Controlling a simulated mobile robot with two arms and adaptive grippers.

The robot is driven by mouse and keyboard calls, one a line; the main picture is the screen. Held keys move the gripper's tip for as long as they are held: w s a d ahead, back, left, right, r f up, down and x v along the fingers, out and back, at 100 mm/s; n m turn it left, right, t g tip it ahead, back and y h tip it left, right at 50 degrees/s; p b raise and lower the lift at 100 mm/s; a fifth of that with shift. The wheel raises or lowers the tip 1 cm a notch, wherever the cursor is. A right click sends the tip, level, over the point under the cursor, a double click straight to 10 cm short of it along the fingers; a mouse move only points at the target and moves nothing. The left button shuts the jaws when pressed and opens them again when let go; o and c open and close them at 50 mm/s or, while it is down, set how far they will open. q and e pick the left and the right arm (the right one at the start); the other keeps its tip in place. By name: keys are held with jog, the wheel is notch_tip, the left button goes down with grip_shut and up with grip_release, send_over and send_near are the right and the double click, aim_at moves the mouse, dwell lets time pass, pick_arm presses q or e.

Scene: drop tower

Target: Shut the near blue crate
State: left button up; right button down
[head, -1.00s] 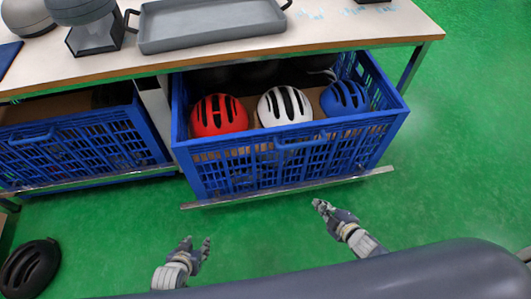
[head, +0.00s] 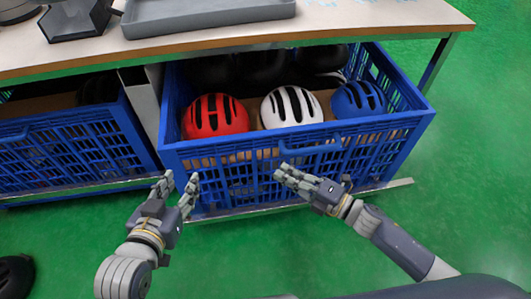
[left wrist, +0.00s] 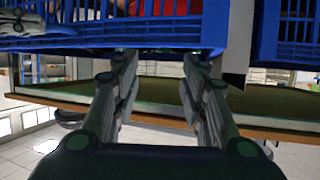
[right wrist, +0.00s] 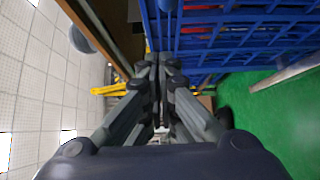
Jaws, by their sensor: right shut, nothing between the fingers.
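The near blue crate (head: 240,170) is pulled out from under the workbench on a rail, its open top showing a red helmet (head: 216,116), a white helmet (head: 291,107) and a blue helmet (head: 359,98), with dark ones behind. My left gripper (head: 180,188) is open and empty, just in front of the crate's lower left front. My right gripper (head: 283,172) is shut and empty, at the middle of the crate's front wall below its handle (head: 311,147); I cannot tell whether it touches. The crate also fills the upper part of the right wrist view (right wrist: 240,35).
A second blue crate (head: 75,150) sits under the bench at the left. The workbench top (head: 370,20) overhangs the crates and carries a grey tray (head: 205,17). A dark round object (head: 14,275) lies on the green floor at lower left. The floor to the right is clear.

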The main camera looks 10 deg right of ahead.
aim_at(250, 143)
pick_arm(q)
notch_tip(250, 143, up, 9)
jog(key=w+d+t+h+b, duration=0.1)
jog(key=w+d+t, duration=0.1)
jog(key=t, duration=0.3)
jog(key=shift+w+r+h+b, duration=0.15)
jog(key=shift+w+h+b, duration=0.05)
jog(key=shift+h+b, duration=0.2)
pick_arm(e)
jog(key=shift+w+a, duration=0.8)
jog(key=shift+w, duration=0.55)
jog(key=shift+w+a, duration=0.8)
jog(key=shift+w, duration=0.5)
jog(key=shift+w+a, duration=0.8)
jog(key=shift+w, duration=0.55)
